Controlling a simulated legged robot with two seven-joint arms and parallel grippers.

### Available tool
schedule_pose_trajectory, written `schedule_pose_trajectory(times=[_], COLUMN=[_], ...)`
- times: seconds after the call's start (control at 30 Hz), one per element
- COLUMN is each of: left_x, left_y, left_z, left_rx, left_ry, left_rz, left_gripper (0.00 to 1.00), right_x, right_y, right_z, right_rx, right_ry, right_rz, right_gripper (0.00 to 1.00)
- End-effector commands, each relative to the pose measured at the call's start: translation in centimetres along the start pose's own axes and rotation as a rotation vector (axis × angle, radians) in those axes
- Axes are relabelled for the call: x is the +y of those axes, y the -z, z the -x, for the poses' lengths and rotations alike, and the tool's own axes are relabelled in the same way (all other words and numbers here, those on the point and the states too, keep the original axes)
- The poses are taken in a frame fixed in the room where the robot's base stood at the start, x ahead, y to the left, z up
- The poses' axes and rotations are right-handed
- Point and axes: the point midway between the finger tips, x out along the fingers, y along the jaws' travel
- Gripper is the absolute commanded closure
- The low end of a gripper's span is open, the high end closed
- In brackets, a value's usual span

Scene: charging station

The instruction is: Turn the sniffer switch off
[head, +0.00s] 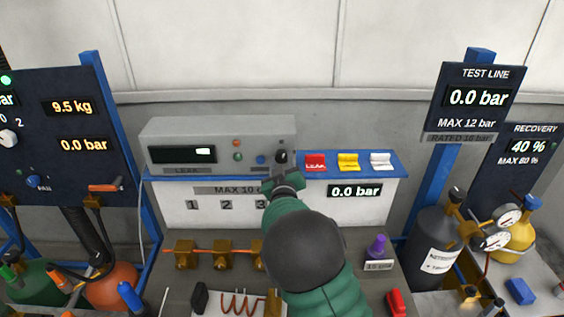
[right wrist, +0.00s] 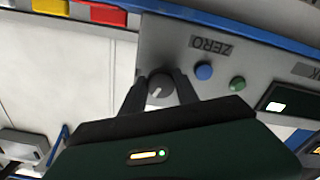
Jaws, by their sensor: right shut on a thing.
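The grey sniffer box (head: 215,135) stands on the blue-edged shelf at the back, with a lit display, small coloured buttons and a dark rotary switch at its front right. In the head view my right gripper (head: 283,172) reaches up to that switch and largely hides it. In the right wrist view the dark round knob (right wrist: 159,87) with a light pointer mark sits between the two fingers of my right gripper (right wrist: 160,92), which is shut on it. The wrist view is turned over, so the box face (right wrist: 220,65) appears inverted. My left gripper is out of view.
Red (head: 315,162), yellow (head: 348,161) and white (head: 381,161) switches sit right of the box. A blue button (right wrist: 204,71) and green button (right wrist: 237,84) are close to the knob. Brass valves (head: 184,253) and a purple-topped part (head: 377,247) stand in front.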

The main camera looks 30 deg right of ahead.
Motion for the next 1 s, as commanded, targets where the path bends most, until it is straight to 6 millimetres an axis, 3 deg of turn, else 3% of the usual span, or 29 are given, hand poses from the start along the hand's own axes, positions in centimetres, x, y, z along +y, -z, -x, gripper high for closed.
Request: schedule_pose_trajectory(times=[0.4,1.0], left_x=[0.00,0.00], left_y=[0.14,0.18], left_z=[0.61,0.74], left_rx=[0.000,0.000], left_ry=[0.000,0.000], left_rz=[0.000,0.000], left_gripper=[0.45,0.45], right_x=[-0.26,-0.31], right_y=[-0.52,-0.66], right_z=[0.15,0.15], right_rx=[-0.012,-0.013], right_ry=[0.010,0.011], right_rz=[0.288,0.374], right_gripper=[1.00,1.00])
